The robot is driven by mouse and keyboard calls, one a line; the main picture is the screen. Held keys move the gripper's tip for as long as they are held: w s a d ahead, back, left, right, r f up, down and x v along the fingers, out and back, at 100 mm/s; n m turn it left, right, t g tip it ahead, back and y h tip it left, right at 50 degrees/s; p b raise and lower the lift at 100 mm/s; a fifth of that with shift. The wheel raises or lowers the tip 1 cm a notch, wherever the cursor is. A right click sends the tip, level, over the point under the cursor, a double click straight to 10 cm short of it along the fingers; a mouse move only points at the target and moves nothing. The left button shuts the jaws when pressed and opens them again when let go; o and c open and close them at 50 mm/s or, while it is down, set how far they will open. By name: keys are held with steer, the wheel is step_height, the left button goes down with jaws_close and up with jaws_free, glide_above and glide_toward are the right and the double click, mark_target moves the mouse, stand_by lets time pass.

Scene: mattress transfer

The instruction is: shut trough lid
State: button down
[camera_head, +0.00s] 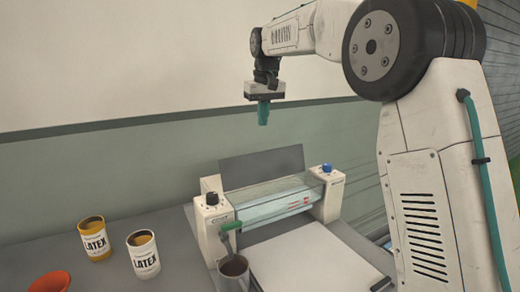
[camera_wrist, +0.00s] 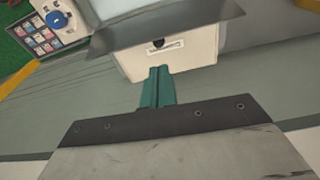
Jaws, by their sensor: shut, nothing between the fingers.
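The trough machine stands on the grey table in the head view, with white end blocks and a clear, pale-blue trough (camera_head: 268,206) between them. A flat dark grey panel, seemingly the lid (camera_head: 262,164), stands up behind the trough, raised and tilted back. My gripper (camera_head: 263,114) points down above the panel, with its teal fingers shut and empty. They look apart from the panel. In the wrist view the shut fingers (camera_wrist: 159,72) show below a dark plate (camera_wrist: 165,31), likely the same panel. The panel's hinge is not clear.
Two LATEX cans (camera_head: 95,238) stand at the left, and an orange-red cup (camera_head: 50,282) is at the lower left. A grey mug (camera_head: 234,272) with a tool in it stands before the machine. A white board (camera_head: 312,260) lies in front. The wall (camera_head: 150,170) rises behind.

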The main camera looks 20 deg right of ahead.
mark_target(264, 166)
steer(key=w+f, duration=0.2)
steer(key=w, duration=0.4)
step_height(264, 166, down, 9)
steer(key=s, duration=0.2)
steer(key=shift+s+f, duration=0.15)
steer(key=shift+s, duration=0.25)
steer(key=shift+s, duration=0.1)
